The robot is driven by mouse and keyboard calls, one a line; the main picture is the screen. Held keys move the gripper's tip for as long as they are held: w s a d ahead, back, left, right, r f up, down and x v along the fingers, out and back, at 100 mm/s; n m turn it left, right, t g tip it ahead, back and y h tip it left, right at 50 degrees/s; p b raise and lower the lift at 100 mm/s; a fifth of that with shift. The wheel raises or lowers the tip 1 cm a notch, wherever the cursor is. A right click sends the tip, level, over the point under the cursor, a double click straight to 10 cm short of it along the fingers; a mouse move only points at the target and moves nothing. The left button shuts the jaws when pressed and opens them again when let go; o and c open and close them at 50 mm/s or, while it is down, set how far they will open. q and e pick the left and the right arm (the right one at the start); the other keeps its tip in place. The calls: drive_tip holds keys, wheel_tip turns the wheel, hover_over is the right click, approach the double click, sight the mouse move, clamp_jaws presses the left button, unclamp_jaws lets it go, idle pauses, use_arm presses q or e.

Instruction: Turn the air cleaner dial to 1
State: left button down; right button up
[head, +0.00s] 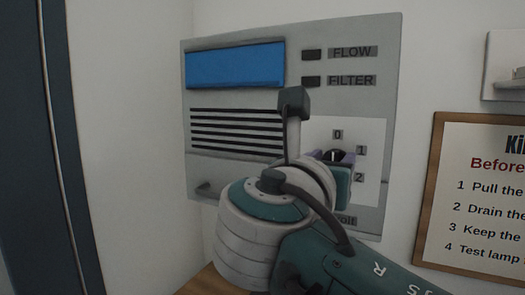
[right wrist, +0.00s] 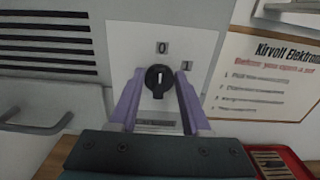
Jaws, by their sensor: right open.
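The air cleaner (head: 290,90) is a grey wall panel with a blue window and dark slots. Its black dial (right wrist: 158,82) sits on a white plate with the numbers 0, 1 and 2. The dial's white mark stands about upright in the right wrist view, toward the 0. My right gripper (right wrist: 159,90) is open, with one purple finger on each side of the dial; I cannot tell whether they touch it. In the head view my right gripper (head: 335,158) and arm hide most of the dial. My left gripper is not in view.
A wood-framed notice (head: 480,190) hangs right of the panel, with a grey fixture (head: 505,65) above it. A red tray (right wrist: 280,163) lies low at the right in the right wrist view. A handle (right wrist: 38,122) juts from the panel left of the dial.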

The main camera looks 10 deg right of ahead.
clamp_jaws()
idle(0.3)
idle(0.3)
